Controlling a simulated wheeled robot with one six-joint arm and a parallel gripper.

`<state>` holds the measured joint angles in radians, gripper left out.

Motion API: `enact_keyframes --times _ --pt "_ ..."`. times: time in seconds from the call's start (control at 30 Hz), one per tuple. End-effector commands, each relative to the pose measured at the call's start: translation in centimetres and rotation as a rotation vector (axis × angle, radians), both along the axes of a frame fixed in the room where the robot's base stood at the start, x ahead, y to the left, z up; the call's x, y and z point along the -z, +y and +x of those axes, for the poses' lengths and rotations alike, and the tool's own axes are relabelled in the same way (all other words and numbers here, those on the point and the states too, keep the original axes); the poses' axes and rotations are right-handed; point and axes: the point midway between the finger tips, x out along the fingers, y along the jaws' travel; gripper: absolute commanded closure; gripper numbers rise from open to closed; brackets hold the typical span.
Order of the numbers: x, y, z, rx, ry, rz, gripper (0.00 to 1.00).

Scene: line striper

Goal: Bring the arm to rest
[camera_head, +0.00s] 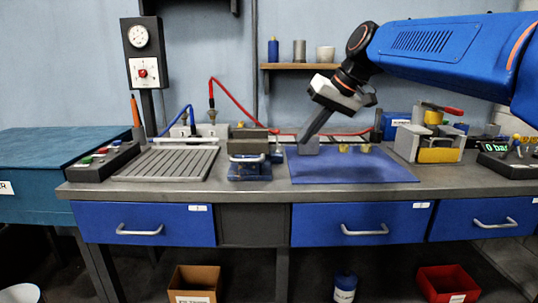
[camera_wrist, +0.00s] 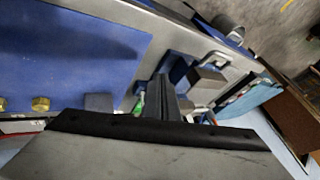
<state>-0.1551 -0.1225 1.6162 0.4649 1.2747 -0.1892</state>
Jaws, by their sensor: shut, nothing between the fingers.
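My arm (camera_head: 440,45) reaches in from the right over the bench. My gripper (camera_head: 308,138) points down and to the left, with its fingers together and empty. In the head view its tips overlap a small grey block (camera_head: 309,148) at the back left of the blue mat (camera_head: 355,172); I cannot tell whether they touch it. In the wrist view the shut fingers (camera_wrist: 164,92) show dark in the middle, apart from the grey block (camera_wrist: 98,103) and with the blue mat (camera_wrist: 70,45) at left.
A blue vise (camera_head: 249,160) stands left of the mat, beside a slotted grey plate (camera_head: 170,163). Brass pieces (camera_head: 343,148) lie on the mat's back edge. A grey and yellow fixture (camera_head: 433,148) and a pressure display (camera_head: 497,148) stand at right. A shelf (camera_head: 300,66) hangs behind.

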Motion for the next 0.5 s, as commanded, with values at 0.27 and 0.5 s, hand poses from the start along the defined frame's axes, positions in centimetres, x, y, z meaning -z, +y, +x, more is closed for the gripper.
enact_keyframes --times 0.27,0.5 --pt "3.7 -4.2 -5.4 0.081 0.0 -0.068 1.0" --pt "9.5 -9.1 -12.4 0.178 -0.002 -0.159 1.0"
